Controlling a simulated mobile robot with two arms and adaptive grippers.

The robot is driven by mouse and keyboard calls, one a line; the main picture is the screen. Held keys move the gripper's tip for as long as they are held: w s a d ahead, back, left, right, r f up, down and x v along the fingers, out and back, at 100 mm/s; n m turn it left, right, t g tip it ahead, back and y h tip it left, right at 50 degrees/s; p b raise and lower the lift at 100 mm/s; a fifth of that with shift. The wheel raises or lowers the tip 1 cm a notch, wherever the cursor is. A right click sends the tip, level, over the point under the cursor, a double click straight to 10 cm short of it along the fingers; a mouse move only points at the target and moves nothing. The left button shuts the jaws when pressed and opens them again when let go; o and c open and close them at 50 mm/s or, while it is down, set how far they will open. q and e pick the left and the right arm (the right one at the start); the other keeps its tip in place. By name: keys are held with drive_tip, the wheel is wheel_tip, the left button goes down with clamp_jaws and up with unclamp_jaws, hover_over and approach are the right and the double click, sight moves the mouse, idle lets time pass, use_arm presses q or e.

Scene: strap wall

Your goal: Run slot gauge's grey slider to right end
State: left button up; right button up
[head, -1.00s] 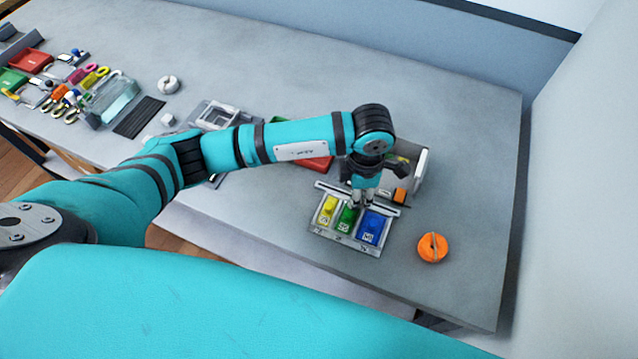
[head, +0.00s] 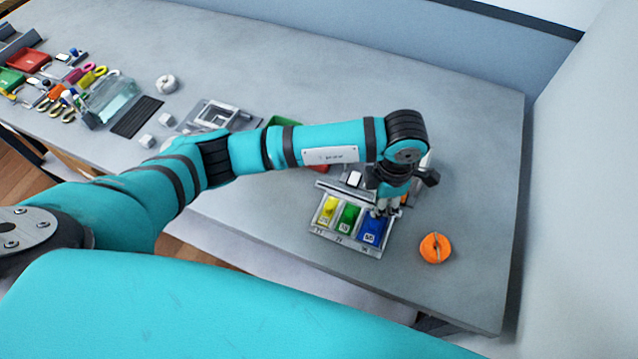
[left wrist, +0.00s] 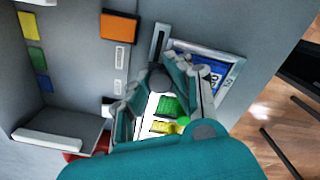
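The slot gauge (head: 322,231) is a grey tray with yellow, green and blue blocks and a straight slot along its back edge. In the left wrist view a dark grey knob, apparently the slider (left wrist: 159,78), sits at the slot (left wrist: 157,42). Some bare slot shows beyond it. My left gripper (head: 384,211) is over the gauge's right part, by the blue block (head: 371,230). In the left wrist view its fingers (left wrist: 170,72) converge at the knob and appear closed on it; the contact is partly hidden. My right gripper is out of view.
An orange round thing (head: 435,248) lies on the table right of the gauge. An upright panel with coloured squares (left wrist: 36,57) and an orange block (left wrist: 118,27) stands behind the gauge, mostly hidden by my arm in the head view. Loose items lie far left.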

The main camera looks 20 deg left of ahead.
use_arm(q)
drive_tip(key=shift+s+d+f+b, duration=0.1)
drive_tip(key=shift+d+b, duration=0.2)
drive_tip(key=shift+d, duration=0.45)
drive_tip(key=shift+s+d+f+b, duration=0.1)
drive_tip(key=shift+d+b, duration=0.15)
drive_tip(key=shift+d, duration=0.45)
drive_tip(key=o, duration=0.6)
drive_tip(key=shift+d+r, duration=0.1)
drive_tip(key=shift+w+r, duration=0.1)
drive_tip(key=shift+w, duration=0.05)
drive_tip(key=shift+r+p, duration=0.55)
drive_tip(key=shift+r, duration=0.3)
drive_tip(key=shift+r+p, duration=0.95)
drive_tip(key=shift+r, duration=1.25)
